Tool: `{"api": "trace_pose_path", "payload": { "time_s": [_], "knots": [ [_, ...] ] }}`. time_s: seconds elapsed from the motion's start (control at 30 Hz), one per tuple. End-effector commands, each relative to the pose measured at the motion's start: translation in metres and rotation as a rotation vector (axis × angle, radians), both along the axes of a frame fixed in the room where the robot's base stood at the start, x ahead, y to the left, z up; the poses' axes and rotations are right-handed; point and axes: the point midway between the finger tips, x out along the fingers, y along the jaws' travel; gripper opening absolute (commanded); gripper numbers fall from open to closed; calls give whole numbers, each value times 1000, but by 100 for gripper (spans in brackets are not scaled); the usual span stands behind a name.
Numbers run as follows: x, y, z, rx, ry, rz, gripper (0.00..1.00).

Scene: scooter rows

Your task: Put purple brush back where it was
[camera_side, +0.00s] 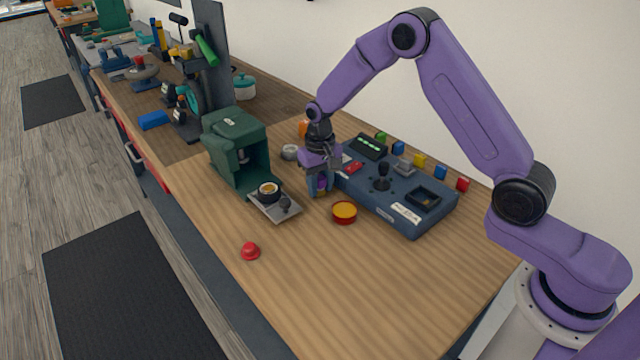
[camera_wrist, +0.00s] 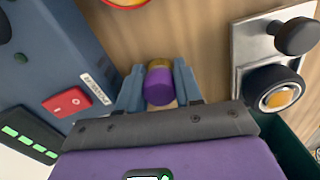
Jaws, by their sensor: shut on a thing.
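My gripper (camera_side: 320,188) is shut on the purple brush (camera_side: 321,184), just left of the blue control panel in the side view. In the wrist view the purple brush (camera_wrist: 158,88) sits between the two blue-grey fingers of my gripper (camera_wrist: 158,80), with a yellow-brown band at its far end. The fingers hide most of the brush in the side view. It is low over the wooden table; I cannot tell whether it touches the top.
The blue control panel (camera_side: 398,213) with a black joystick is close on the right. An orange dish (camera_side: 344,212) lies in front. A green coffee machine (camera_side: 236,150) and its grey tray (camera_side: 264,208) stand left. A red knob (camera_side: 250,251) lies nearer. The front right table is clear.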

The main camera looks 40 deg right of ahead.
Motion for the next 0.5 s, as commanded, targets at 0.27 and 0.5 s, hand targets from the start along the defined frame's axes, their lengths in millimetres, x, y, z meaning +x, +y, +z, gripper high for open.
{"api": "trace_pose_path", "payload": {
  "time_s": [0.27, 0.5],
  "knots": [
    [0, 0, -2, 0, 0, 0, 10],
    [0, 0, -5, 0, 0, 0, 58]
  ]
}}
